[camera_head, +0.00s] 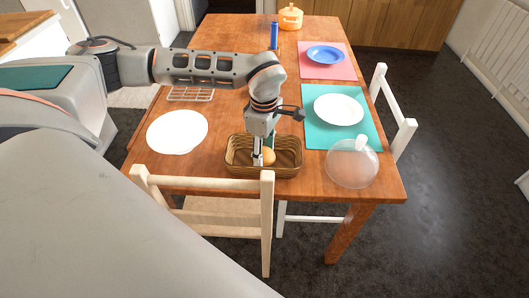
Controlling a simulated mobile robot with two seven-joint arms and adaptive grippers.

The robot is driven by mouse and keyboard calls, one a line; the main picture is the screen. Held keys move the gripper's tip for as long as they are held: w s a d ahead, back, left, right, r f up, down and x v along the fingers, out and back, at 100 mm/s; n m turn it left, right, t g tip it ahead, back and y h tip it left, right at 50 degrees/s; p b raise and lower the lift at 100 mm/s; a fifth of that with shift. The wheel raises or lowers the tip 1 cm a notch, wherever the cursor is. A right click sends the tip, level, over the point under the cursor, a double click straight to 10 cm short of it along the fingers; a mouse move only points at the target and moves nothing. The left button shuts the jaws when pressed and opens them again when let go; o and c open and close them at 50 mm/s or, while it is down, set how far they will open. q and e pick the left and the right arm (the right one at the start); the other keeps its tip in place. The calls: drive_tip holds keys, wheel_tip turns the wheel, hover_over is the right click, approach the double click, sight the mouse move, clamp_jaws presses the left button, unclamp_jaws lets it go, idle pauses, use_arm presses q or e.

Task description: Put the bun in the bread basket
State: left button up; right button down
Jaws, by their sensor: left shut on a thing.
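The bread basket (288,171) is a brown, rectangular basket near the front edge of the wooden table. The bun (268,156) is small, round and tan, and shows inside the outline of the basket. My left gripper (264,158) points down over the basket, with its fingers at the bun and shut on it. The fingers hide part of the bun. I cannot tell whether the bun touches the basket floor. My right gripper is not in view.
A clear dome lid (352,168) lies right of the basket, and a white plate (177,132) lies left. A white plate (339,110) sits on a teal mat (313,136). A blue cylinder (274,37) and orange pot (290,17) stand at the back.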

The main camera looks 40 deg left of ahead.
sight(264, 151)
use_arm(q)
drive_tip(key=shift+f, duration=0.25)
drive_tip(key=shift+f, duration=0.15)
drive_tip(key=o, duration=0.8)
wheel_tip(264, 151, up, 12)
drive_tip(key=shift+r+p, duration=0.15)
drive_tip(key=shift+p, duration=0.65)
